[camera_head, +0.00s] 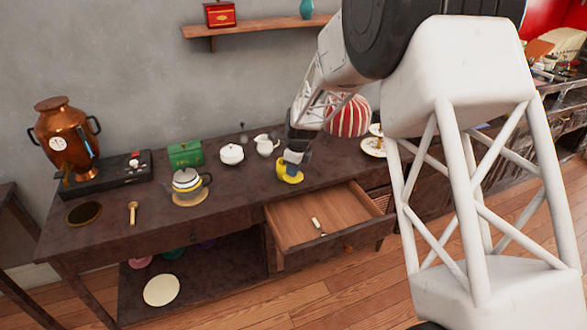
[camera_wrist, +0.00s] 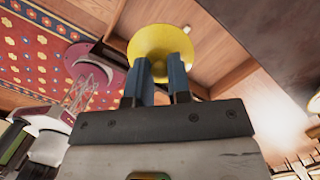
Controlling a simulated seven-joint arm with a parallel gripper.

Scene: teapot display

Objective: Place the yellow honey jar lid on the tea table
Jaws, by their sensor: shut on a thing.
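The yellow honey jar lid (camera_head: 287,178) is at the tip of my gripper (camera_head: 293,160), over the dark tea table (camera_head: 235,190) just behind the open drawer. In the wrist view the lid (camera_wrist: 158,42) is a round yellow disc at the ends of the two blue fingers (camera_wrist: 161,72). The fingers are shut on it, and their tips hide part of its grip. The lid appears low over the tabletop; I cannot tell if it touches. No honey jar can be clearly made out.
The open drawer (camera_head: 320,215) holds a small pale item (camera_head: 316,223). A glass teapot (camera_head: 187,180), white sugar bowl (camera_head: 232,154), creamer (camera_head: 266,145), green box (camera_head: 185,155) and copper samovar (camera_head: 66,135) stand on the table. A red-striped round object (camera_head: 350,117) is behind my gripper.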

